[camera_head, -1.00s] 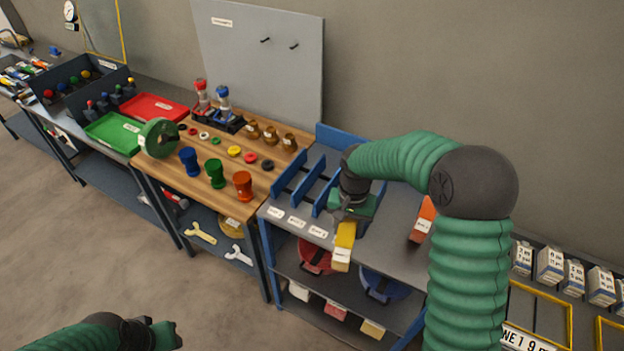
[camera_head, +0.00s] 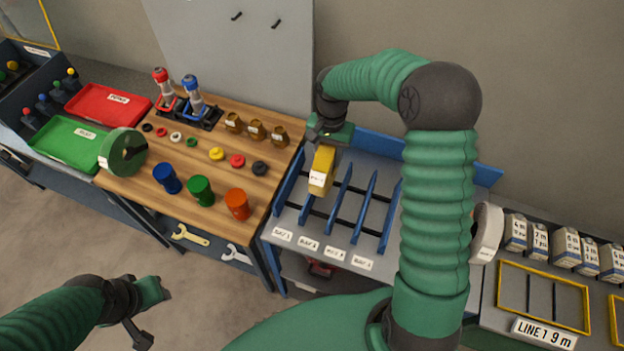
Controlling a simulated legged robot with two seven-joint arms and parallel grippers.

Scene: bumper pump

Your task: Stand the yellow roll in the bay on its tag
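The yellow roll (camera_head: 321,172) is seen nearly edge-on, as a narrow yellow block with a white tag on its near end. My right gripper (camera_head: 328,138) is above it, seems shut on its top, and largely hides its own fingers. The roll is over the left part of the rack with blue dividers (camera_head: 342,194), near the first two bays; I cannot tell whether it touches the rack. White bay tags (camera_head: 308,244) line the rack's front edge. My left gripper (camera_head: 152,312) is open and empty at the lower left, away from the benches.
A green roll (camera_head: 123,152) stands at the wooden bench's left edge. Blue, green and orange cups (camera_head: 237,204) and small rings are left of the rack. A pale roll (camera_head: 488,233) is right of my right arm, which hides the rack's right side.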

